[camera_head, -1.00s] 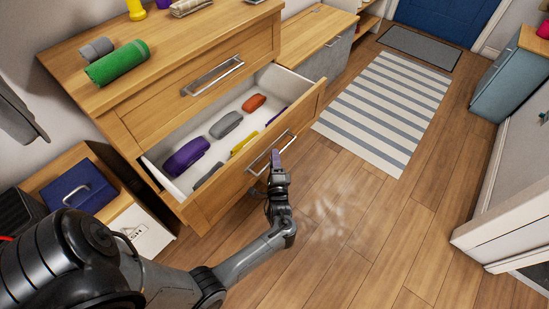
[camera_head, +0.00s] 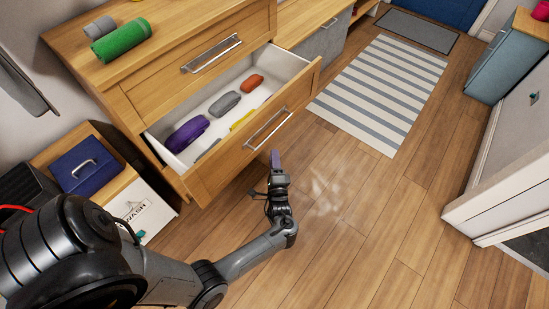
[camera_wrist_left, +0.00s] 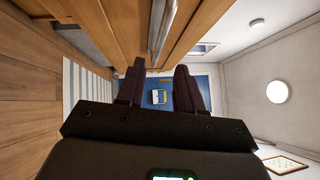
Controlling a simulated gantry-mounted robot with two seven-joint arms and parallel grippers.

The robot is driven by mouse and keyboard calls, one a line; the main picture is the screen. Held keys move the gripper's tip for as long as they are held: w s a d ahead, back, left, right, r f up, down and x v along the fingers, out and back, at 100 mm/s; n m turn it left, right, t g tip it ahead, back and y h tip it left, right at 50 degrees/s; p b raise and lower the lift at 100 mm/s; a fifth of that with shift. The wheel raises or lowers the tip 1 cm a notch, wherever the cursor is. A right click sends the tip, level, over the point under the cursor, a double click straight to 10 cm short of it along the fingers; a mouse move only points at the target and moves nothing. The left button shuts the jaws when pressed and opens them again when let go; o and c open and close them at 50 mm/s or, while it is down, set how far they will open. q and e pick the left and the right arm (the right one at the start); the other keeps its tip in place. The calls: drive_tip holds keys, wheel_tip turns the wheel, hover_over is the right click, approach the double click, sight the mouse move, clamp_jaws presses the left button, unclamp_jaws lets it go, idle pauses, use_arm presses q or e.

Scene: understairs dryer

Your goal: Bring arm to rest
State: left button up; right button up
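My left gripper (camera_head: 276,160) is in front of the open drawer (camera_head: 230,155), just below and to the right of its bar handle (camera_head: 268,130), with a small gap between them. In the left wrist view, the two dark fingers (camera_wrist_left: 160,88) stand apart with nothing held between them. The drawer handle also shows in that view (camera_wrist_left: 164,28), above the fingers. My left arm reaches in from the lower left. My right gripper is not in view.
The drawer holds rolled items in purple (camera_head: 187,134), grey (camera_head: 224,103), orange (camera_head: 253,83) and yellow. A green roll (camera_head: 121,40) lies on the dresser top. A blue box (camera_head: 86,166) stands at left. The wooden floor (camera_head: 360,220) right of the arm is clear.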

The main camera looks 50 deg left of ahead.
use_arm(q)
drive_tip(key=s+a+r+m+t+h+p, duration=0.1)
drive_tip(key=s+a+r+m+h+p, duration=0.15)
drive_tip(key=s+p, duration=0.45)
drive_tip(key=s+d+r+n+g+h+p, duration=0.1)
drive_tip(key=d+r+n+h, duration=0.1)
drive_tip(key=d+r+h, duration=0.5)
drive_tip(key=s+d+r+n+g+h+p, duration=0.1)
drive_tip(key=s+d+r+n+h, duration=0.15)
drive_tip(key=d+h, duration=0.4)
drive_tip(key=s+d+r+n+g, duration=0.45)
drive_tip(key=s+d+g, duration=0.3)
drive_tip(key=s, duration=0.25)
wheel_tip(320, 180, up, 37)
drive_tip(key=t+p, duration=0.1)
drive_tip(key=p, duration=3.6)
drive_tip(key=shift+w+f+p, duration=0.15)
drive_tip(key=shift+w+p, duration=0.05)
drive_tip(key=shift+p, duration=0.1)
